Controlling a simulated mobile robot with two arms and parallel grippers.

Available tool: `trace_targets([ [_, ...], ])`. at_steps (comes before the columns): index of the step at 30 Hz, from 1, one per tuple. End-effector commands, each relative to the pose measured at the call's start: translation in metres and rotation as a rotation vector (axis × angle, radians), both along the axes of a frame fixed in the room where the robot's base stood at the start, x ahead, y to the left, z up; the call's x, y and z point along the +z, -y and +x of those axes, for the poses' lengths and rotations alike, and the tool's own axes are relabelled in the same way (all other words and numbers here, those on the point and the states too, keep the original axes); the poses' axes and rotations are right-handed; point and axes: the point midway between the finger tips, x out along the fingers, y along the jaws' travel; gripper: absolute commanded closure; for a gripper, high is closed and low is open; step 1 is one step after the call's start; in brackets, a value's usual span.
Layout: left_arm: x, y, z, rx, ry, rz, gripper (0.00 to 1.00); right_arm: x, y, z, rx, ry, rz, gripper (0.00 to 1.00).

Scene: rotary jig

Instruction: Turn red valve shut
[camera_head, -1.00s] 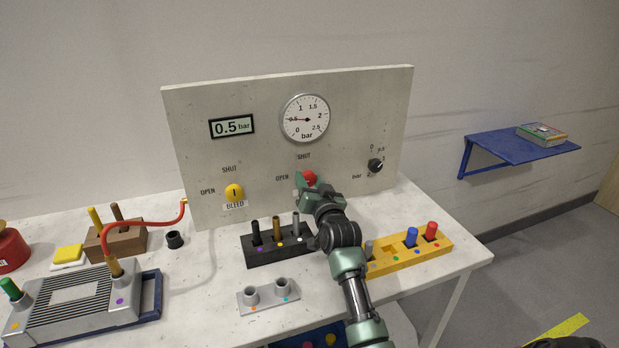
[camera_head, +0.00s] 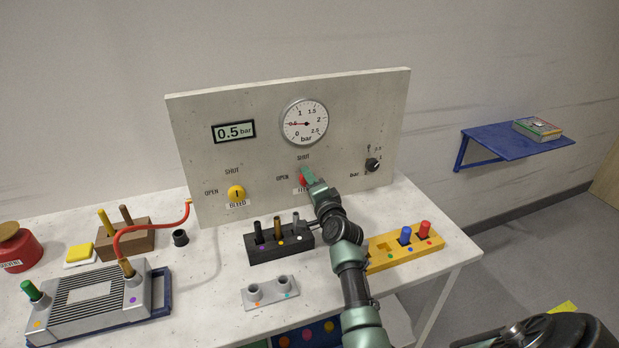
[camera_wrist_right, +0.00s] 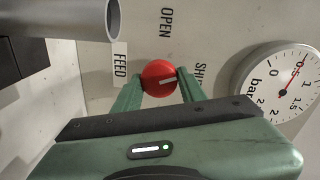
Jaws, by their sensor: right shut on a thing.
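The red valve (camera_head: 304,181) is a round knob on the upright panel (camera_head: 340,180), between the OPEN and SHUT labels and above the FEED label. My right gripper (camera_head: 307,178) is at the panel and partly covers the knob in the head view. In the right wrist view, the fingers of my right gripper (camera_wrist_right: 160,84) are on either side of the red valve (camera_wrist_right: 157,74), shut on it. The white mark on the knob points roughly toward SHUT.
The round gauge (camera_head: 305,122) and the display (camera_head: 233,131) read about 0.5 bar. A yellow BLEED knob (camera_head: 236,194) is to the left, a black knob (camera_head: 372,165) to the right. A black holder (camera_head: 262,254) and a yellow rack (camera_head: 420,251) stand below, near my right arm.

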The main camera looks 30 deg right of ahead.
Motion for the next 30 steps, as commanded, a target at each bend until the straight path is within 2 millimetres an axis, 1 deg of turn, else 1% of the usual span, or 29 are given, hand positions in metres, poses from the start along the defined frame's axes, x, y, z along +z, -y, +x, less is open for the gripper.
trace_targets([
  [1,0.004,0.0,0.0,0.0,0.0,0.0,0.37,0.0,0.0,0.0,0.0,0.006,0.043,0.99],
  [6,0.009,0.0,0.0,0.0,0.001,0.0,0.37,-0.001,0.0,-0.001,-0.001,0.041,0.181,0.99],
  [15,0.014,0.0,0.001,0.0,0.001,0.0,0.37,-0.002,0.0,0.0,0.001,0.08,0.351,0.99],
  [21,0.015,0.0,0.001,0.0,0.001,0.0,0.37,-0.003,0.0,-0.001,0.0,0.093,0.408,0.99],
  [30,0.016,0.0,0.001,0.0,0.001,0.001,0.37,-0.004,0.0,-0.001,0.0,0.099,0.431,0.99],
])
